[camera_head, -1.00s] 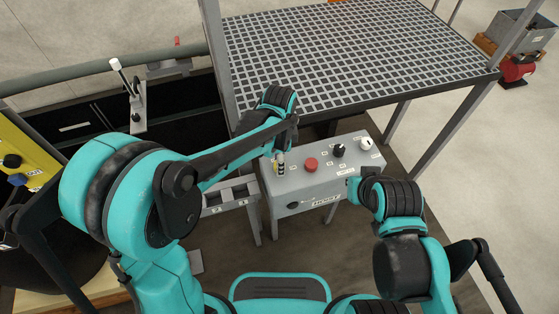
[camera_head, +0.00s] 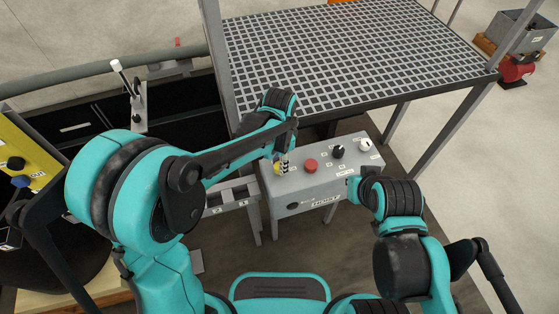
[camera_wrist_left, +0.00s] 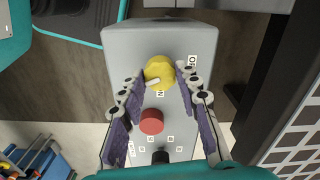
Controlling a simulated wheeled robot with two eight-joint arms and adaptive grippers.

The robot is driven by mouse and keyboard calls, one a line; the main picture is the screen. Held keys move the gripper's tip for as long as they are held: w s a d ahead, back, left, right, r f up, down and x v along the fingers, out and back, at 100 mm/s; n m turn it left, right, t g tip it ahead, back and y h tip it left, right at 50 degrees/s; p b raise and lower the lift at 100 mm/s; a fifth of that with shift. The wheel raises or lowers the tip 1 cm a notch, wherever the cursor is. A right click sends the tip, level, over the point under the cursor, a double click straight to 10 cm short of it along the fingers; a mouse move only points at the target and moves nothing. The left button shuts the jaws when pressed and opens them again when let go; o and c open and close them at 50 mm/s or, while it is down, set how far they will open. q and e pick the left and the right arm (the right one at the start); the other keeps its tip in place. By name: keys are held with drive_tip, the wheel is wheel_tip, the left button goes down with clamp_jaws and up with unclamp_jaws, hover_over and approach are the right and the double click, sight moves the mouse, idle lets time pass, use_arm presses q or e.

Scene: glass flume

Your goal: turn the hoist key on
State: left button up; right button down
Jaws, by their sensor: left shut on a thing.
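The hoist key is a round yellow knob (camera_wrist_left: 157,66) with a white bar on its face, on a grey control box (camera_wrist_left: 120,40). In the left wrist view the bar slants toward the lower left, between the "OF…" label (camera_wrist_left: 192,61) at upper right and a partly readable "N" label (camera_wrist_left: 159,94) below. My left gripper (camera_wrist_left: 161,73) is shut on the knob, one fingertip on each side. In the head view the knob (camera_head: 277,168) shows beside the striped fingertip. My right wrist (camera_head: 388,196) is by the box's right end; its gripper fingers are hidden.
A red button (camera_head: 311,165), a black knob (camera_head: 338,150) and a white knob (camera_head: 365,144) share the box top. A grating platform (camera_head: 345,55) stands behind it. A white-tipped lever (camera_head: 125,78) stands at left. A yellow panel (camera_head: 30,165) is at far left.

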use_arm(q)
drive_tip(key=n, duration=0.6)
drive_tip(key=shift+n+p, duration=0.3)
drive_tip(key=shift+p, duration=0.1)
drive_tip(key=n, duration=0.6)
drive_tip(key=shift+n+p, duration=0.3)
drive_tip(key=shift+o, duration=0.2)
drive_tip(key=o, duration=1.1)
wheel_tip(320, 180, up, 12)
